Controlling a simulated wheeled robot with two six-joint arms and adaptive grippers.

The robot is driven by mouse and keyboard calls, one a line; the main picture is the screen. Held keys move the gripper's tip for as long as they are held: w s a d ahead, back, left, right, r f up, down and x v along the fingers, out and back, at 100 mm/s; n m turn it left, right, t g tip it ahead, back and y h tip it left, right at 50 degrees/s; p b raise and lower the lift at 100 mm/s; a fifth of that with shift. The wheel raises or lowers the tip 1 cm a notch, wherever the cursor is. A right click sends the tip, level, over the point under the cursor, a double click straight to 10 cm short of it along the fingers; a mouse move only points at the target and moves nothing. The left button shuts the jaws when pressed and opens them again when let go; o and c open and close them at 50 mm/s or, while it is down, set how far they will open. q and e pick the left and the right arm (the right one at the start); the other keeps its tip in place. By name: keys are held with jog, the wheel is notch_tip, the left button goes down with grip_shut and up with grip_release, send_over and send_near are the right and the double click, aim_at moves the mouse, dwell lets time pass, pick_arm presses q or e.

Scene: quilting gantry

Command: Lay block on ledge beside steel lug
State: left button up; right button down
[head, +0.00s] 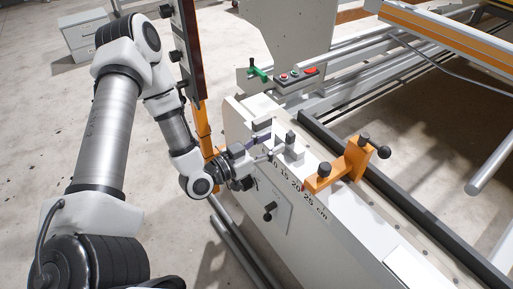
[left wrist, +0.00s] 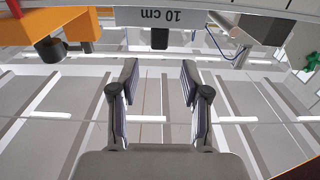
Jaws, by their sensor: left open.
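The ledge is the pale top of the machine's side rail (head: 390,232), with a centimetre scale along its edge. A small upright grey piece with a darker top (head: 290,138) stands on it beside a pale block-like piece (head: 293,154); I cannot tell surely which is the block and which the steel lug. My left gripper (head: 268,149) is open at the ledge, its fingers beside these pieces. In the left wrist view the fingers (left wrist: 160,88) are spread with nothing visible between them. A dark piece (left wrist: 160,38) shows beyond them by the upside-down "10 cm" mark. My right gripper is out of view.
An orange clamp (head: 346,165) with black knobs stands farther along the ledge; its orange also shows in the left wrist view (left wrist: 45,28). A control box with buttons (head: 296,79) and a green handle (head: 258,69) lie beyond. Rails run at the right.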

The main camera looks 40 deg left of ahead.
pick_arm(q)
jog(key=p+v, duration=0.1)
jog(key=v, duration=0.4)
jog(key=s+d+f+n+g+y, duration=0.1)
jog(key=s+d+f+g, duration=0.2)
jog(key=f+g, duration=0.35)
jog(key=s+d+f+g, duration=0.3)
jog(key=f, duration=0.6)
jog(key=s+f+n+g+y, duration=0.3)
jog(key=s+f+g, duration=0.4)
jog(key=s, duration=0.6)
jog(key=shift+s+f+y, duration=0.4)
jog(key=shift+y, duration=0.5)
jog(key=shift+d+g, duration=0.15)
jog(key=shift+g, duration=0.1)
